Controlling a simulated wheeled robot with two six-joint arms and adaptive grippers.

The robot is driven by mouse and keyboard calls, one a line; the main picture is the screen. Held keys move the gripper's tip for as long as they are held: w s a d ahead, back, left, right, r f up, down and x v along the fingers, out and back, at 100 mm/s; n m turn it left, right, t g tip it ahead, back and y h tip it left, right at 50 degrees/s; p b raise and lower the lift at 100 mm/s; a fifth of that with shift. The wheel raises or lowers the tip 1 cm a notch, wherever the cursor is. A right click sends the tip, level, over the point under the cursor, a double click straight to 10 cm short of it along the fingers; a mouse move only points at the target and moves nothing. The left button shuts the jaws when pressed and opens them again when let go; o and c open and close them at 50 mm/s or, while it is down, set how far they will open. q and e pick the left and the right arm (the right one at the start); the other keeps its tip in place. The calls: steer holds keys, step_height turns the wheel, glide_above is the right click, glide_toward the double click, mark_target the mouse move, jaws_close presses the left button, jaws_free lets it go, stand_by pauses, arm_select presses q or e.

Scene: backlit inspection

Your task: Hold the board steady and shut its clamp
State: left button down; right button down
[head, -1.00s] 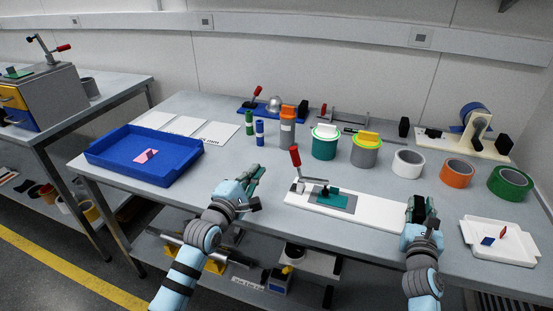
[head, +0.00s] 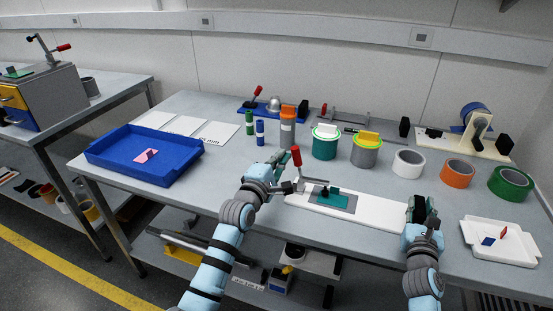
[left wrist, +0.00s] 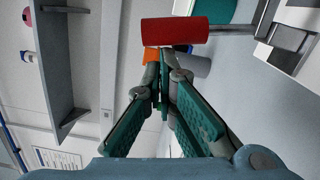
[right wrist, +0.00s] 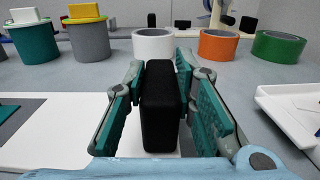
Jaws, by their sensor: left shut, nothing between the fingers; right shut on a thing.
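The white board (head: 375,211) lies on the grey bench with a grey pad and a teal piece (head: 329,192) on it. Its clamp stands at the left end, with the red handle (head: 296,156) pointing up. My left gripper (head: 282,168) is shut and empty just left of the handle. In the left wrist view the red handle (left wrist: 175,31) lies across just beyond the closed fingertips (left wrist: 160,72); I cannot tell whether they touch. My right gripper (head: 421,207) is shut on a black block (right wrist: 159,105) at the board's right end.
A blue tray (head: 110,160) with a pink piece is at the left. Behind the board stand a teal tin (head: 325,147), a grey tin (head: 365,155) and several tape rolls (head: 457,174). A white tray (head: 500,252) is at the right.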

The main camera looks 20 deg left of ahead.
steer(key=shift+f, duration=0.1)
arm_select(q)
steer(key=shift+d+r+m, duration=0.15)
steer(key=shift+d+m, duration=0.15)
steer(key=shift+m, duration=0.1)
steer(key=s+a, duration=0.5)
steer(key=s, duration=0.5)
steer(key=shift+s+f, duration=0.35)
steer(key=shift+s, duration=0.05)
steer(key=shift+w+d, duration=0.1)
arm_select(e)
steer(key=c, duration=1.2)
jaws_free()
steer(key=shift+d, duration=0.1)
steer(key=shift+c, duration=0.2)
